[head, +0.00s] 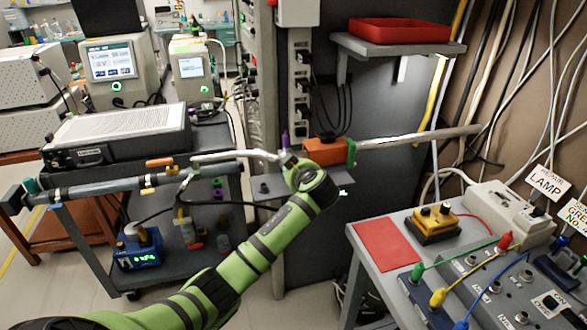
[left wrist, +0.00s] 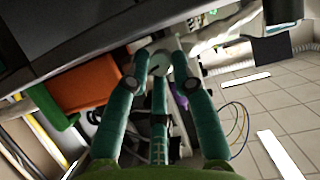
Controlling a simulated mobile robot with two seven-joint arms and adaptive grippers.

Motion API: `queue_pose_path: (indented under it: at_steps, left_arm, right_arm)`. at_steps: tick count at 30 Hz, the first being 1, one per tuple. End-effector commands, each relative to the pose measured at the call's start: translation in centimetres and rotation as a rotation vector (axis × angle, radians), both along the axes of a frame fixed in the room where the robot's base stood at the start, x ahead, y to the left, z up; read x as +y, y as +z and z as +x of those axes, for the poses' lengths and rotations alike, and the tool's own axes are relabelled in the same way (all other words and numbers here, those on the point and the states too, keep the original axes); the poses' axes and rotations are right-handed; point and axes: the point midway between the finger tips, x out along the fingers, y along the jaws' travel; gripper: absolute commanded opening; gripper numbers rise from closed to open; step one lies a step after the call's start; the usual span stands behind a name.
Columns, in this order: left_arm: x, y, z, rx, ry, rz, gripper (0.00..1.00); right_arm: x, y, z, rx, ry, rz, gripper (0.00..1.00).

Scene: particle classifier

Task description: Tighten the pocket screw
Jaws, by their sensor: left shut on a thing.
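My left gripper (left wrist: 158,68) is in the left wrist view, with teal fingers closed around a small grey round piece (left wrist: 160,62) that looks like the head of the pocket screw. The screw's shaft and seat cannot be made out. In the head view my green left arm reaches up from the lower left to the grey bar assembly, and its wrist hides the fingertips and the screw. An orange block (head: 324,152) with a green end piece (head: 351,151) sits just right of the wrist. The orange block (left wrist: 88,84) also shows left of the fingers in the wrist view. My right gripper is not in view.
A grey bar (head: 425,138) runs right from the block. A red tray (head: 399,31) is on the shelf above. A grey bench (head: 372,283) with a red mat (head: 387,245) and wired boxes is at lower right. A cart carries a grey instrument (head: 118,134) at left.

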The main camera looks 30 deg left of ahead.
Motion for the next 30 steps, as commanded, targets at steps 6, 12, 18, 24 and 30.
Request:
queue_pose_path:
  at_steps: [6, 12, 18, 24, 30]
  left_arm:
    - [-0.1, -0.2, 0.0, 0.066, 0.004, 0.045, 0.0]
    - [-0.1, -0.3, 0.0, 0.187, 0.006, 0.145, 0.0]
    - [-0.3, -0.4, 0.2, 0.332, 0.005, 0.269, 0.0]
    - [-0.4, -0.6, 0.3, 0.477, 0.004, 0.393, 0.0]
    - [-0.4, -0.8, 0.4, 0.62, 0.005, 0.518, 0.0]
  right_arm:
    - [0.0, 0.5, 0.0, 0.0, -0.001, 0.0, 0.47]
    - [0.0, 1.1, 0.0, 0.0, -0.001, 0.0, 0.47]
    - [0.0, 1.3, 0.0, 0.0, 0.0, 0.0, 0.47]
    - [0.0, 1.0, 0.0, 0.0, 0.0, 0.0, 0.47]
    - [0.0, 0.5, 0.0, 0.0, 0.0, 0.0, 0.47]
